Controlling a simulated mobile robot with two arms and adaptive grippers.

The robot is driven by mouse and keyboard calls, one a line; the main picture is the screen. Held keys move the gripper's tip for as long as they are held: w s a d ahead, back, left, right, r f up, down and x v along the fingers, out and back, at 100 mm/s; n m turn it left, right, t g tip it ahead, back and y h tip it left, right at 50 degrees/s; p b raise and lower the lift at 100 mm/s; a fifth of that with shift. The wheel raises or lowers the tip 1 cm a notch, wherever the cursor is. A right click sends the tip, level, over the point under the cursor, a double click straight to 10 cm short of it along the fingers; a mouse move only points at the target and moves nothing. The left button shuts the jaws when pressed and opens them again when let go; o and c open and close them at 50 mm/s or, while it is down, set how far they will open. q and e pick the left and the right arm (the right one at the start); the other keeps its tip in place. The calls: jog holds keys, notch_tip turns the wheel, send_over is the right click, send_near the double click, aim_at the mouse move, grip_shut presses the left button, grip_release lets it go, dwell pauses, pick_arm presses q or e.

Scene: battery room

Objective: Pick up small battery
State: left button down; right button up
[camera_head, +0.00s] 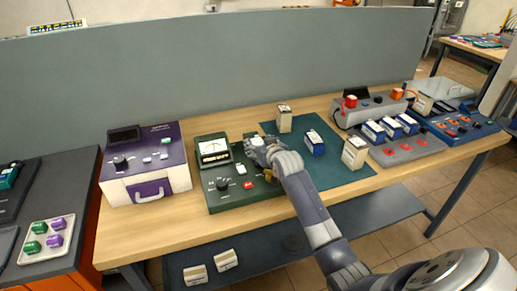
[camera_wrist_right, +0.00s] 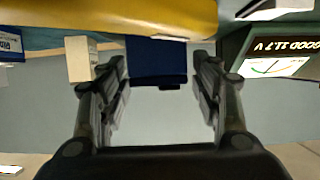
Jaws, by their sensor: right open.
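My right gripper (camera_head: 254,146) hangs over the green tester (camera_head: 222,195) on the workbench. In the right wrist view, which is upside down, its fingers (camera_wrist_right: 161,88) are apart. A dark blue block (camera_wrist_right: 157,62) shows between the fingertips; I cannot tell whether they touch it. In the head view the hand hides this spot. On the dark green mat (camera_head: 339,179) stand a cream battery (camera_head: 284,119), a blue-and-white battery (camera_head: 315,143) and another cream battery (camera_head: 355,152). A cream block (camera_wrist_right: 81,58) also shows beside one finger in the wrist view. My left gripper is out of view.
A purple device (camera_head: 146,167) stands left of the tester. A grey unit (camera_head: 405,148) with blue-and-white batteries (camera_head: 373,131) stands to the right. A grey divider (camera_head: 200,75) closes off the back. A yellow surface (camera_wrist_right: 110,17) is close to the wrist camera. Two cream boxes (camera_head: 226,260) lie on the lower shelf.

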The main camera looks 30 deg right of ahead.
jog(key=shift+w+d+f, duration=0.2)
jog(key=shift+w+f, duration=0.1)
jog(key=shift+w, duration=0.35)
grip_shut()
jog(key=shift+r, duration=0.15)
jog(key=shift+r, duration=0.1)
